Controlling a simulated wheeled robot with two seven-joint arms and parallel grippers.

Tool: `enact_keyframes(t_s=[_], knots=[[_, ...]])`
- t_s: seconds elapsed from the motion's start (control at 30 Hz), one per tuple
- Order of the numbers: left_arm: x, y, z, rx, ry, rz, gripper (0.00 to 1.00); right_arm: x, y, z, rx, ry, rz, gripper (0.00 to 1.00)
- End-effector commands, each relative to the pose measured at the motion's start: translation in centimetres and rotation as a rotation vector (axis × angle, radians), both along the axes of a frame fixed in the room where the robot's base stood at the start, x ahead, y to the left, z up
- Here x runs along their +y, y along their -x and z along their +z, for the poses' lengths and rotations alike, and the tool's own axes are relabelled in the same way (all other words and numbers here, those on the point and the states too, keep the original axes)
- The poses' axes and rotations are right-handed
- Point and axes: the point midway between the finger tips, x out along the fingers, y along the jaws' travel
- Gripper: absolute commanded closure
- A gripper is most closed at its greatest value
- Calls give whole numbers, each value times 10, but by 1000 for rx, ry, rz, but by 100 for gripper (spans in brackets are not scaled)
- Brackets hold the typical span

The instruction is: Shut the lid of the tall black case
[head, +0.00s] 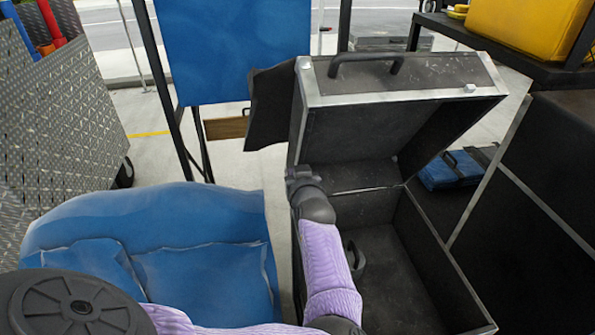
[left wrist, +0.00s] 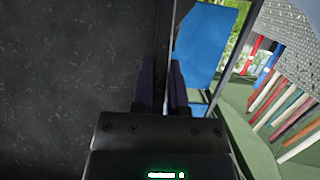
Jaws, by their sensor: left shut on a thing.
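The tall black case (head: 455,285) stands open at the right of the head view, its dark inside showing. Its lid (head: 400,85) is raised and tilted over the case, with metal edges and a black handle (head: 366,62) on top. My left gripper (head: 297,178) is at the lid's left lower edge in the head view, its fingers mostly hidden by the wrist. In the left wrist view my left gripper (left wrist: 162,85) is shut with its two fingers on either side of the lid's edge; the lid's dark panel (left wrist: 65,75) fills the left. My right gripper is out of view.
A blue padded seat or bag (head: 150,235) lies left of the case. A blue panel (head: 235,50) hangs on a black frame behind. A yellow case (head: 525,30) sits on a dark shelf at upper right, and a blue folded item (head: 450,170) lies behind the case.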

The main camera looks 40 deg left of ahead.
Motion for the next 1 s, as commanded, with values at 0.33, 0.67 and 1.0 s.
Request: enact_keyframes(t_s=[0.33, 0.67, 1.0], knots=[[-6, 4, -2, -2, -1, -1, 100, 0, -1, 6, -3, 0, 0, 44], [-12, 11, -8, 2, -5, -1, 100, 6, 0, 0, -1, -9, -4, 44], [-27, 21, -17, 1, -3, -1, 100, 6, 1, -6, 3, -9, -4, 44]])
